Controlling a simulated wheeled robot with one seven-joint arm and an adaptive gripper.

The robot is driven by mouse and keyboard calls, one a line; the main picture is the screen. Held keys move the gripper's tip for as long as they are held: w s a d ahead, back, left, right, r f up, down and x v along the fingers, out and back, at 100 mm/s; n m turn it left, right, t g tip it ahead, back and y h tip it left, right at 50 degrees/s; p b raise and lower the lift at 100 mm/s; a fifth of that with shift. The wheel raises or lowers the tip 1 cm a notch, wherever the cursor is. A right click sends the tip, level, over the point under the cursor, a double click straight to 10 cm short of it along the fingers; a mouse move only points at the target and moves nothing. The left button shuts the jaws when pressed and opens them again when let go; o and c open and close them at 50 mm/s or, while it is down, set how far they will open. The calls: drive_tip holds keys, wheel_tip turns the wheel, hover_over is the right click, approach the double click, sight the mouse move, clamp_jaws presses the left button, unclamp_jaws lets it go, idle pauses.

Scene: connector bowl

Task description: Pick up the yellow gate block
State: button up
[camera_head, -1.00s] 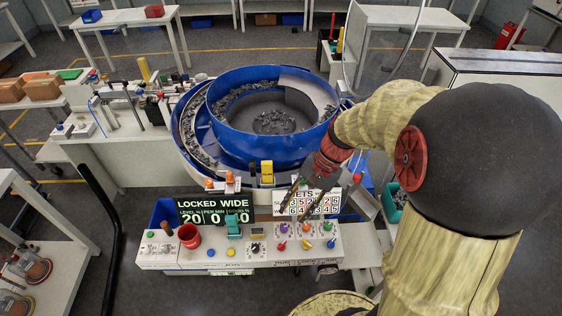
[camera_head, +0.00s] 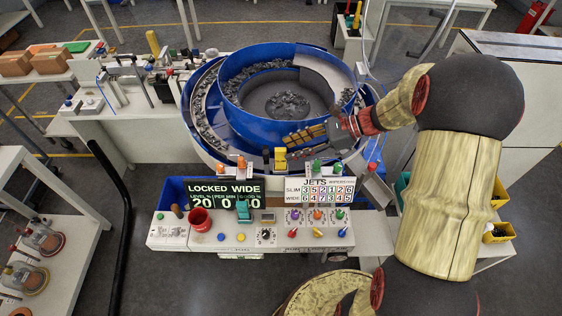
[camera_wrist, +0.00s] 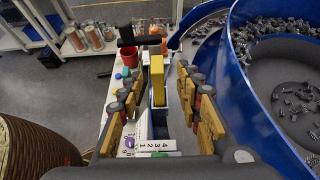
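The yellow gate block (camera_head: 281,158) stands upright at the front rim of the blue bowl feeder in the head view. In the wrist view the yellow block (camera_wrist: 157,84) shows ahead, between my two fingers. My gripper (camera_head: 299,138) reaches in from the right over the bowl's front wall, close to the block. In the wrist view my gripper (camera_wrist: 160,88) is open, with a finger on each side and gaps to the block. I see no contact. The block's lower part is partly hidden.
The blue bowl (camera_head: 245,105) holds grey parts. A dark block (camera_head: 266,156) stands just left of the yellow one. Orange (camera_head: 241,163) and green (camera_head: 316,166) pieces flank them. Display signs (camera_head: 225,192) and a control panel (camera_head: 250,233) with a red cup (camera_head: 200,221) are in front.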

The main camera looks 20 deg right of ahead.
sight(281, 152)
drive_tip(key=x, duration=0.4)
drive_tip(key=shift+a+f, duration=0.1)
drive_tip(key=shift+a, duration=0.3)
drive_tip(key=shift+s, duration=0.1)
drive_tip(key=shift+c, duration=0.8)
drive_tip(key=c, duration=0.7)
clamp_jaws()
